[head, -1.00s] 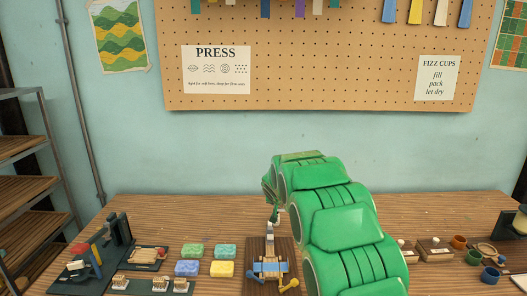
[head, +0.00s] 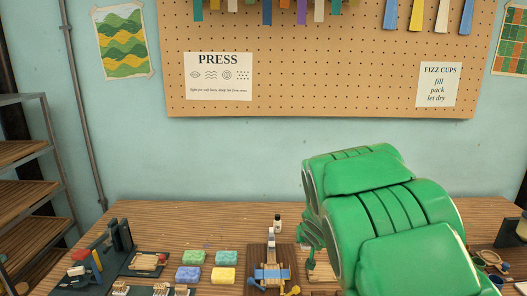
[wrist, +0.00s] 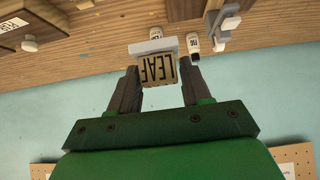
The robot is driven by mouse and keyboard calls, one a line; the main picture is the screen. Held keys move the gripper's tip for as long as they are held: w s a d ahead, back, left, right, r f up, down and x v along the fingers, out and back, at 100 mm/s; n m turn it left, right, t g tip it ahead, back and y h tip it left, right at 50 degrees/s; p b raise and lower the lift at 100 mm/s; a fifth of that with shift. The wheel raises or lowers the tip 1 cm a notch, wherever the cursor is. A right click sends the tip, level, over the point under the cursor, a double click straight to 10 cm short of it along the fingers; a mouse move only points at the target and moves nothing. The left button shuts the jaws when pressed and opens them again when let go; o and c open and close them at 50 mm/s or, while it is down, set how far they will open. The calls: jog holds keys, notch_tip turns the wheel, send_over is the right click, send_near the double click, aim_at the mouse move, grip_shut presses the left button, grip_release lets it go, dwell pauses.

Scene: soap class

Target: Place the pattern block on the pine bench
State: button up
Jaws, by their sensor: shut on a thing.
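The pattern block (wrist: 159,72) shows in the wrist view as a small pale wooden block marked LEAF, with a whitish plate at its bench-side end. My gripper (wrist: 157,80) is shut on it, one dark finger on each side. In the head view my green arm hides most of the gripper and the block. The pine bench (head: 155,232) is the long brown slatted top against the wall. It also fills the top of the wrist view (wrist: 95,30). The block appears to be held over the bench; I cannot tell the gap.
A press on a dark board (head: 270,274) stands left of my arm. Several coloured soaps (head: 191,273), a dark rack (head: 105,258) and stamps (head: 160,290) lie further left. A small bottle (head: 277,224) stands behind the press. Bare bench lies at the back left.

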jog(key=shift+s+d+f, duration=0.15)
jog(key=shift+s+d, duration=0.05)
jog(key=shift+s, duration=0.4)
jog(key=s+f, duration=0.3)
jog(key=f, duration=0.1)
jog(key=s+f, duration=0.2)
jog(key=f, duration=0.1)
jog(key=shift+s+a, duration=0.15)
jog(key=shift+s, duration=0.15)
jog(key=shift+s+d+f, duration=0.3)
jog(key=w+d+r, duration=0.3)
jog(key=d+r, duration=0.4)
jog(key=d, duration=0.1)
jog(key=shift+w+d+f, duration=0.45)
jog(key=shift+w+f, duration=1)
jog(key=shift+w, duration=0.75)
jog(key=shift+w+d+f, duration=0.5)
jog(key=shift+w+f, duration=0.95)
jog(key=shift+w, duration=0.75)
jog(key=shift+w+d+f, duration=0.45)
jog(key=shift+w+f, duration=1)
jog(key=shift+w, duration=0.75)
jog(key=shift+w+f, duration=0.3)
jog(key=shift+f, duration=1.5)
jog(key=shift+f, duration=0.15)
